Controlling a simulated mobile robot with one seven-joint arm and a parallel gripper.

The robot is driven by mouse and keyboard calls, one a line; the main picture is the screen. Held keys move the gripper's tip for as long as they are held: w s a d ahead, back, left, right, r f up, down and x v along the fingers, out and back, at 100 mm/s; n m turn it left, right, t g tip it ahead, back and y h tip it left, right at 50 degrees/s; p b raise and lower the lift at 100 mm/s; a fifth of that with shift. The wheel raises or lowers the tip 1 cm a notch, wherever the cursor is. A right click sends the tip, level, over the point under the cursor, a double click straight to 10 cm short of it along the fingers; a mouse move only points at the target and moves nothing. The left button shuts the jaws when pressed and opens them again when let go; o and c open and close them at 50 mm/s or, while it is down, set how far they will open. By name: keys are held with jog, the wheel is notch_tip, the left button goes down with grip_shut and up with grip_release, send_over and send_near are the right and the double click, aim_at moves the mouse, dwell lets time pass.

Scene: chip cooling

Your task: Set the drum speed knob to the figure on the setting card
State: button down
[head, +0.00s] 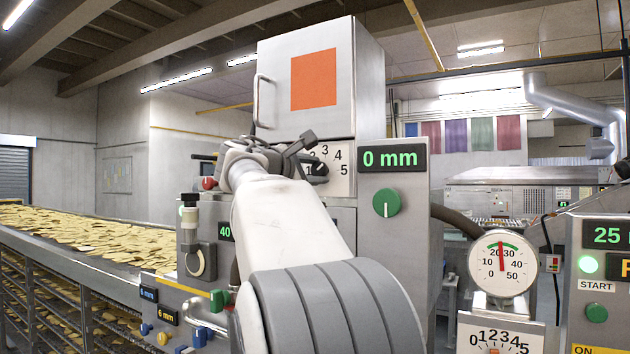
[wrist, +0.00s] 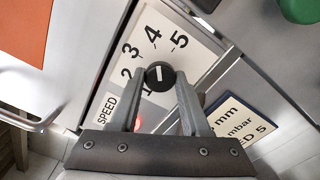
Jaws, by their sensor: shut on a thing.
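The drum speed knob (wrist: 159,76) is black with a short white mark. It sits on a white dial plate (wrist: 177,38) reading SPEED and figures up to 5. I cannot tell for certain which figure the mark points to. My gripper (wrist: 160,82) is shut on the knob, one finger on each side, hiding part of the lower figures. In the head view my gripper (head: 311,160) is at the dial plate (head: 341,182), covering its left part. The setting card (wrist: 245,118), dark-edged, lies to the right in the wrist view; its readable last line ends in "ED 5".
A green knob (head: 386,203) sits right of the dial under a "0 mm" display (head: 391,158). A cabinet with an orange square (head: 314,79) stands above. A round gauge (head: 502,262) and another numbered dial (head: 498,337) are at right. A chip conveyor (head: 90,238) runs at left.

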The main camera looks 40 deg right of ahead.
jog(key=m+b, duration=0.3)
jog(key=m, duration=0.3)
jog(key=shift+f, duration=0.1)
jog(key=m+b, duration=0.2)
jog(key=m, duration=0.4)
jog(key=shift+m+b, duration=0.35)
jog(key=shift+m, duration=0.05)
jog(key=m+b, duration=0.1)
jog(key=m, duration=0.5)
jog(key=shift+b, duration=0.4)
jog(key=m+b, duration=0.1)
jog(key=m, duration=0.5)
jog(key=shift+m, duration=0.4)
jog(key=shift+c, duration=1.9)
grip_release()
jog(key=shift+r, duration=0.2)
jog(key=shift+s, duration=0.1)
jog(key=shift+a, duration=0.1)
